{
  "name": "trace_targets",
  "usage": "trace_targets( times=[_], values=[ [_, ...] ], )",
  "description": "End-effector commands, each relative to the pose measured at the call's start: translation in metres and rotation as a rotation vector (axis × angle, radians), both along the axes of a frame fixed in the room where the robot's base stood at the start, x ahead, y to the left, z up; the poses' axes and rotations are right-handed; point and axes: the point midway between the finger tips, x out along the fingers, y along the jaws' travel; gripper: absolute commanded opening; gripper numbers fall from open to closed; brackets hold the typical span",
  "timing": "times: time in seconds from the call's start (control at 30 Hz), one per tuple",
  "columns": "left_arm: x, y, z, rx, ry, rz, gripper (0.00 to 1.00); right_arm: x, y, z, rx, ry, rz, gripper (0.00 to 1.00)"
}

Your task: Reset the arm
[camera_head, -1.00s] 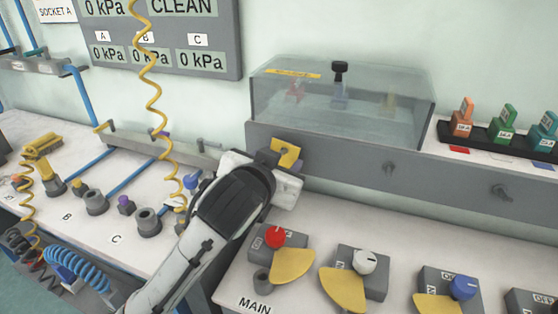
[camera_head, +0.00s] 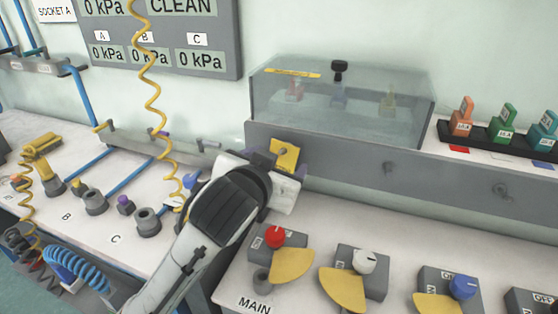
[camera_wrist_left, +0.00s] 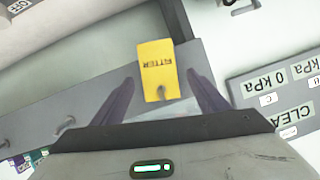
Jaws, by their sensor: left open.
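My left gripper (camera_head: 278,162) is in front of the grey ledge face, beside a yellow tag (camera_head: 284,154). In the left wrist view, the gripper's two purple fingers (camera_wrist_left: 160,77) are spread apart. The yellow tag (camera_wrist_left: 157,66), with dark lettering upside down and a hole near one end, shows between them against the grey panel. Nothing is clearly gripped; whether a finger touches the tag cannot be told. My right gripper is not in view.
A clear box (camera_head: 400,105) stands on the ledge above the tag. Red (camera_head: 275,236), white (camera_head: 364,261) and blue (camera_head: 463,287) knobs sit on the bench to the right. A coiled yellow hose (camera_head: 152,95) hangs left of my arm. Coloured tags (camera_head: 502,120) stand far right.

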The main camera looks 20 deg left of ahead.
Motion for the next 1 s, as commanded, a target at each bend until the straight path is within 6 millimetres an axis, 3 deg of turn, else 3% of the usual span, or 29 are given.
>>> trace_targets(
  times=[0.3,0.5,0.67,0.77,0.83,1.0],
  values=[
    [-0.058,-0.003,0.024,-0.003,-0.002,-0.003,0.68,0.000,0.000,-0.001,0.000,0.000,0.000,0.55],
    [-0.078,-0.004,0.031,0.000,-0.001,-0.001,0.68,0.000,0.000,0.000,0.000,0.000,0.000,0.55],
    [-0.082,-0.004,0.030,0.000,0.007,-0.001,0.68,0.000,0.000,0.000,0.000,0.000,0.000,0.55],
    [-0.086,0.000,0.009,-0.003,0.058,-0.001,0.68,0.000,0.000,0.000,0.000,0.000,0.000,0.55],
    [-0.095,0.004,-0.021,-0.008,0.133,-0.004,0.68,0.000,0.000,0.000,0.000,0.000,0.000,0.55],
    [-0.143,0.021,-0.124,-0.028,0.401,-0.012,0.68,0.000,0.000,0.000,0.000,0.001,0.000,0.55]
  ],
)
